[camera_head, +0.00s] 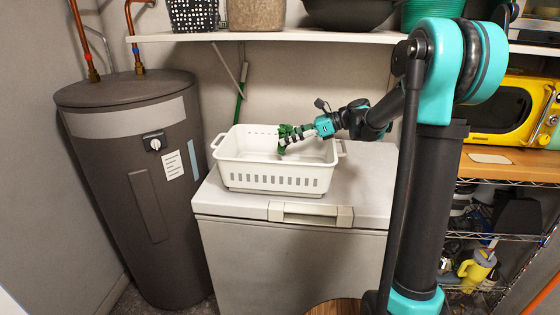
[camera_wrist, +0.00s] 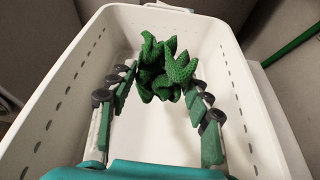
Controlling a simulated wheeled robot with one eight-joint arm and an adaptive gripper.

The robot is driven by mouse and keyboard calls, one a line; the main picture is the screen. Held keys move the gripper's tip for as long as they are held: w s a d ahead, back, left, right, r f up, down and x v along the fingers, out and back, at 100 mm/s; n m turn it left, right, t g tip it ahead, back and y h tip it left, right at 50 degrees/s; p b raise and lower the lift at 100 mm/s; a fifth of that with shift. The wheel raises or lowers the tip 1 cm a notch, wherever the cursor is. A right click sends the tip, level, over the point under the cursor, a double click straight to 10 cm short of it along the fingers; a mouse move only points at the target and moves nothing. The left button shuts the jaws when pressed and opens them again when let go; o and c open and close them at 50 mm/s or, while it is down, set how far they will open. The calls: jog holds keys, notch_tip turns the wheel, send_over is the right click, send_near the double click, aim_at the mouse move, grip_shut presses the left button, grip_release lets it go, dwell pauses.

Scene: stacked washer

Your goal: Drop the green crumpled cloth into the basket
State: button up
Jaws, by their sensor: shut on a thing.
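The green crumpled cloth (camera_head: 289,132) is held in my gripper (camera_head: 284,139) over the white basket (camera_head: 270,179). In the wrist view the cloth (camera_wrist: 165,68) is bunched between the two fingertips of my gripper (camera_wrist: 160,82), touching both sides. The basket (camera_wrist: 262,135) surrounds the gripper in the wrist view, with its floor visible beneath the cloth. In the head view the cloth is near the basket's rim height, toward its back. The cloth's underside is hidden, so I cannot tell whether it touches the basket.
The basket stands on a white chest appliance (camera_head: 365,180). A dark water tank (camera_head: 135,200) is at the left. A shelf (camera_head: 290,36) with containers runs above. A yellow microwave (camera_head: 510,110) and a wire rack are at the right.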

jog(key=o, duration=1.1)
jog(key=shift+d, duration=0.1)
jog(key=v, duration=1.1)
jog(key=shift+d, duration=0.35)
jog(key=shift+r, duration=0.15)
